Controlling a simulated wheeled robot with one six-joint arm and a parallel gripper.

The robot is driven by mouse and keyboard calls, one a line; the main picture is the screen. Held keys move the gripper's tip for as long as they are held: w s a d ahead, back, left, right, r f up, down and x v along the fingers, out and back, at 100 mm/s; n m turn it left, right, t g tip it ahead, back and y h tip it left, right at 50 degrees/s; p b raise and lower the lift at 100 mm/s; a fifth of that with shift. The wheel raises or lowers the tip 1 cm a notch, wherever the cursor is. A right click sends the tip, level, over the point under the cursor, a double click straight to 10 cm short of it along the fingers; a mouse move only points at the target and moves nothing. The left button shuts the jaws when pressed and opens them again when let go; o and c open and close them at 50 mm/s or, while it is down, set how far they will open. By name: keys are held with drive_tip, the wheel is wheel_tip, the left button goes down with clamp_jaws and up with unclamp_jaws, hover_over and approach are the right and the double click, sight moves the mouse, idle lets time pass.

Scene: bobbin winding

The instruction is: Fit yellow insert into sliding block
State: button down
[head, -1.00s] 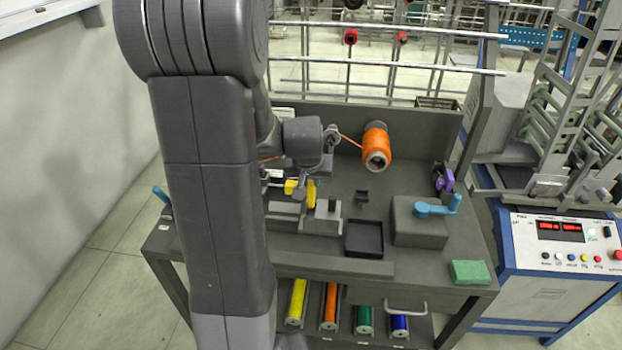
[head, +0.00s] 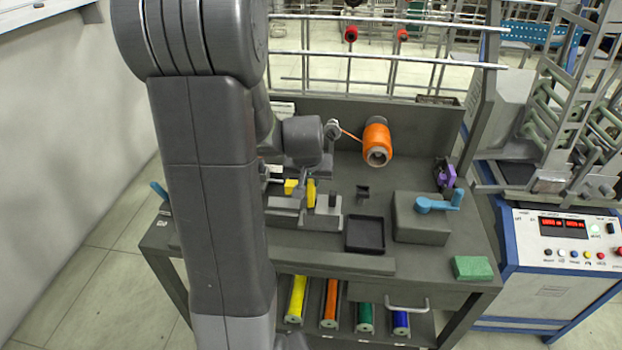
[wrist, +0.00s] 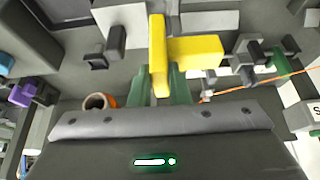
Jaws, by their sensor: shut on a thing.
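The tall yellow insert (head: 311,193) is upright in the head view, over the grey block assembly. In the wrist view the insert (wrist: 158,58) stands between the green fingers of my gripper (wrist: 168,88), which is shut on it. The sliding block seems to be part of the grey assembly (head: 284,207); a slot-like gap between light grey blocks (wrist: 206,20) lines up with the insert in the wrist view. I cannot tell whether the insert's lower end is in the gap. A second yellow piece (wrist: 196,50) sits close beside it. My arm hides part of the assembly in the head view.
An orange thread spool (head: 376,144) stands at the back, its thread running left near my gripper. A small dark post (head: 362,192), a black tray (head: 365,235) and a grey box with blue crank (head: 420,220) stand to the right. A green block (head: 473,267) lies front right.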

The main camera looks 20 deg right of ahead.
sight(311, 195)
drive_tip(key=shift+f+b, duration=1.95)
drive_tip(key=shift+f, duration=0.25)
drive_tip(key=shift+f+b, duration=0.7)
drive_tip(key=shift+f, duration=0.05)
drive_tip(key=c, duration=1.3)
unclamp_jaws()
drive_tip(key=shift+r, duration=0.15)
drive_tip(key=v, duration=1.3)
drive_tip(key=shift+r+p, duration=0.3)
drive_tip(key=shift+p, duration=0.05)
drive_tip(key=shift+s, duration=0.1)
